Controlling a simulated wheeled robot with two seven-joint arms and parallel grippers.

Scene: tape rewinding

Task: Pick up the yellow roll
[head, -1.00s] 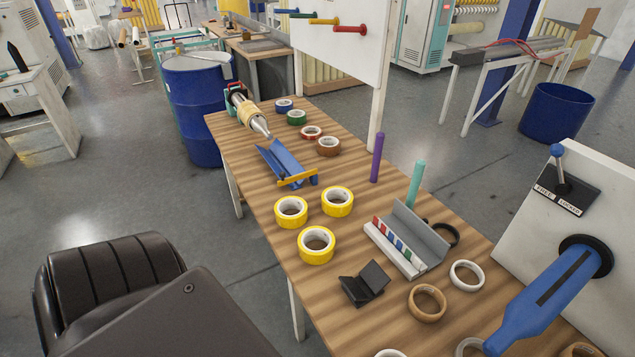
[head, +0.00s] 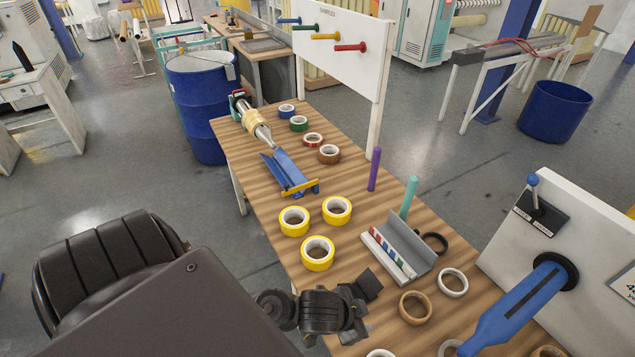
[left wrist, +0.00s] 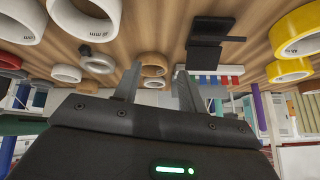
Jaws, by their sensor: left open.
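Three yellow rolls lie flat on the wooden table in the head view: a near one (head: 318,266), a left one (head: 294,232) and a right one (head: 338,221). My left gripper (head: 356,312) is low in the head view, nearer me than the near roll and to its right, beside a small black stand (head: 367,285). In the left wrist view its two fingers (left wrist: 158,85) are apart with nothing held between them. That view looks upside down and shows a yellow roll (left wrist: 299,37) at the upper right. My right gripper is not seen.
A grey holder (head: 405,245) with coloured pieces stands right of the rolls. A purple post (head: 374,170) and a teal post (head: 409,198) rise beyond it. A blue cradle (head: 290,172) stands behind the rolls. Brown (head: 415,308) and white (head: 453,283) rolls lie at the right.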

